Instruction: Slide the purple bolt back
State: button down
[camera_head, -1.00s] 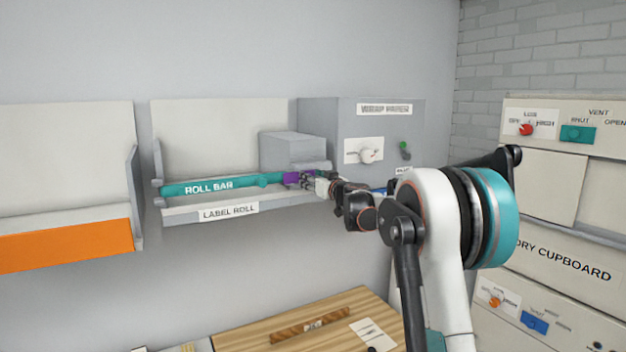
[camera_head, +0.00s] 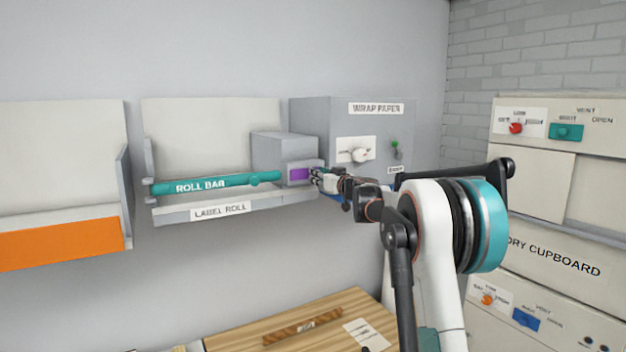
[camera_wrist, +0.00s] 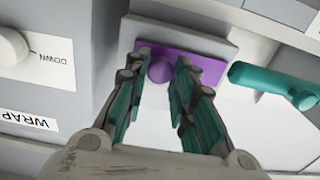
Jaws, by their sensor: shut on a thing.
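The purple bolt (camera_head: 300,174) sits at the right end of the label roll holder, on a grey block beside the wrap paper box. In the wrist view the bolt (camera_wrist: 205,66) is a purple plate with a round knob (camera_wrist: 161,69). My gripper (camera_wrist: 161,78) has its fingers on either side of the knob, shut on it. In the head view my gripper (camera_head: 318,177) reaches the bolt from the right and hides part of it. The teal roll bar (camera_head: 215,184) lies left of the bolt, with a gap between them; its end (camera_wrist: 275,84) shows in the wrist view.
The label roll shelf (camera_head: 270,203) runs below the bar. A wooden table (camera_head: 345,305) is lower down.

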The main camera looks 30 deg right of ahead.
jog(key=c, duration=1.6)
grip_release()
jog(key=shift+d+r, duration=0.1)
jog(key=shift+d, duration=0.05)
jog(key=shift+o, duration=1.2)
jog(key=shift+d, duration=0.2)
jog(key=shift+a, duration=0.15)
jog(key=s, duration=1.2)
jog(key=shift+d, duration=0.3)
jog(key=shift+a, duration=0.1)
